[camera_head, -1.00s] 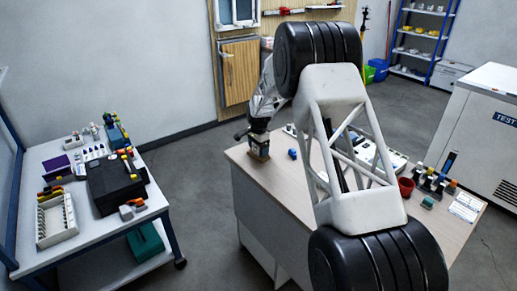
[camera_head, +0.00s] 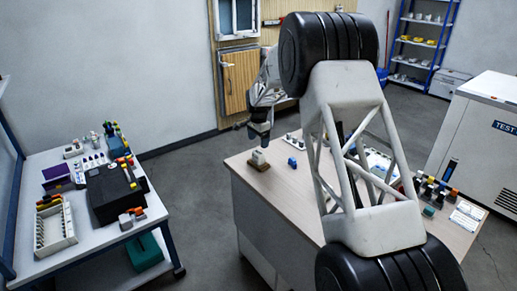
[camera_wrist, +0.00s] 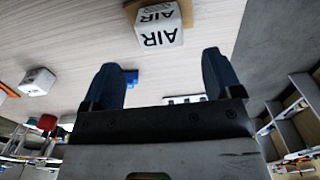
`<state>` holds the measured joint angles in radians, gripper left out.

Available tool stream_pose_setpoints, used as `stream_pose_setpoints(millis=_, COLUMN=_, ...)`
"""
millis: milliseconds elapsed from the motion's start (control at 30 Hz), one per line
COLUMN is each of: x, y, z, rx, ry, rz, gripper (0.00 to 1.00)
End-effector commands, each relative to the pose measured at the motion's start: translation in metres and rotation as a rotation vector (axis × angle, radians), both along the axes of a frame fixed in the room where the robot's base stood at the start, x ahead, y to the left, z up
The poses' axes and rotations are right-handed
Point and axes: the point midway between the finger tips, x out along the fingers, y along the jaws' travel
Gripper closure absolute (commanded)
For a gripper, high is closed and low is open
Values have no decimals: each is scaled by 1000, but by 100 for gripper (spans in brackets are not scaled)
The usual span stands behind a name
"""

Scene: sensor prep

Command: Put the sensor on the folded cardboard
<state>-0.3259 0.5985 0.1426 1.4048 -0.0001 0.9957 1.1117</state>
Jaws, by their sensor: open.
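The sensor, a white box marked "AIR" (camera_wrist: 160,30), rests on the brown folded cardboard (camera_wrist: 131,11) in the wrist view. In the head view the pale sensor (camera_head: 258,156) sits on the cardboard (camera_head: 259,166) near the left corner of the wooden table. My gripper (camera_head: 260,134) is above the sensor and apart from it. In the wrist view my gripper (camera_wrist: 160,78) has its two dark fingers spread wide with nothing between them. The underside of the sensor is hidden.
A small blue block (camera_head: 292,162) lies on the table (camera_head: 282,198) right of the cardboard. Dark-based items (camera_head: 432,190) stand at the table's right end. A separate bench (camera_head: 95,242) at left holds a black case (camera_head: 108,195) and a white rack (camera_head: 55,229).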

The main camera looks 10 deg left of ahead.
Motion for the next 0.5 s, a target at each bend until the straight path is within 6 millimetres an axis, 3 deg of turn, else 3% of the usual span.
stream_pose_setpoints(millis=200, x=0, y=0, z=23, rx=1, ry=-1, rz=0, gripper=15)
stream_pose_setpoints(millis=500, x=0, y=0, z=30, rx=0, ry=0, rz=0, gripper=15)
